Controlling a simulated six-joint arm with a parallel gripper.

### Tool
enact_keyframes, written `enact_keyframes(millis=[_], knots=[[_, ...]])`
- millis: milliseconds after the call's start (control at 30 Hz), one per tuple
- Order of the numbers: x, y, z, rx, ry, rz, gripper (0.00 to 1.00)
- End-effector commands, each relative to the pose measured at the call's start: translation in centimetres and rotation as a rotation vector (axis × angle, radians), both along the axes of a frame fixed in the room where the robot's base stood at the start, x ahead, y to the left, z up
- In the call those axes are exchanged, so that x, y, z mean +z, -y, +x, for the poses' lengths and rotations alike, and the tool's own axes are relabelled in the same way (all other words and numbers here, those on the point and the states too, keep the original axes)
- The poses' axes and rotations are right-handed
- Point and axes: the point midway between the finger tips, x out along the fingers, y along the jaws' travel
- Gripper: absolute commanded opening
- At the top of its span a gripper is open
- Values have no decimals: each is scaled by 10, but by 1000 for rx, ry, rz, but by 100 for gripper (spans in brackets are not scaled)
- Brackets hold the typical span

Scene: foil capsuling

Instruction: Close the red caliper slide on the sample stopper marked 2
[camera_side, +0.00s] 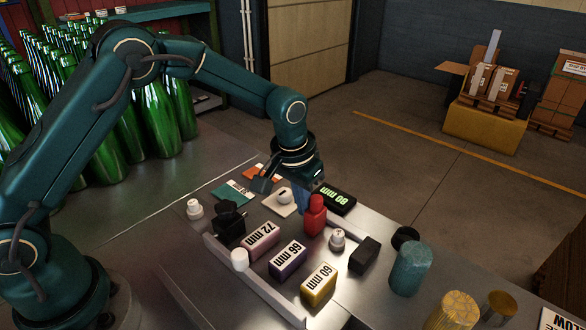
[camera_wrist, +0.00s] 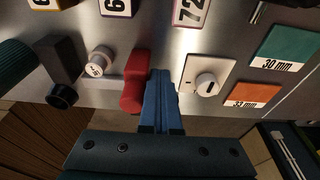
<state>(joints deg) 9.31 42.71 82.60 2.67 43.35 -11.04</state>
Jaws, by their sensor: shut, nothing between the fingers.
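The red caliper slide (camera_side: 316,214) stands upright on the metal bench; in the wrist view it is a red block (camera_wrist: 134,82). A pale stopper (camera_side: 337,239) stands to its right, apart from it; it also shows in the wrist view (camera_wrist: 99,62). The mark on its top is too small to read surely. A fixed black block (camera_side: 365,255) stands beyond the stopper, on the side away from the slide. My gripper (camera_wrist: 160,76) has its blue fingers shut and empty, right beside the slide on the side away from the stopper. Whether they touch is unclear.
A black display (camera_side: 333,197) with green digits lies behind the slide. A white plate with a knob (camera_side: 285,196) is close to my fingers. The 72 mm (camera_side: 261,241), 66 mm (camera_side: 287,261) and 60 mm (camera_side: 319,284) blocks stand in front. A blue-green cylinder (camera_side: 410,268) is at right.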

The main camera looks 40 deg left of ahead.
Motion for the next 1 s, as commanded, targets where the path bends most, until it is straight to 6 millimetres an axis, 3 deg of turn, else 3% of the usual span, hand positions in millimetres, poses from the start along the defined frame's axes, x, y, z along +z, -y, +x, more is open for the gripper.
enact_keyframes(millis=[1000], knots=[[0, 20, 0, 0, 1, -1, 0]])
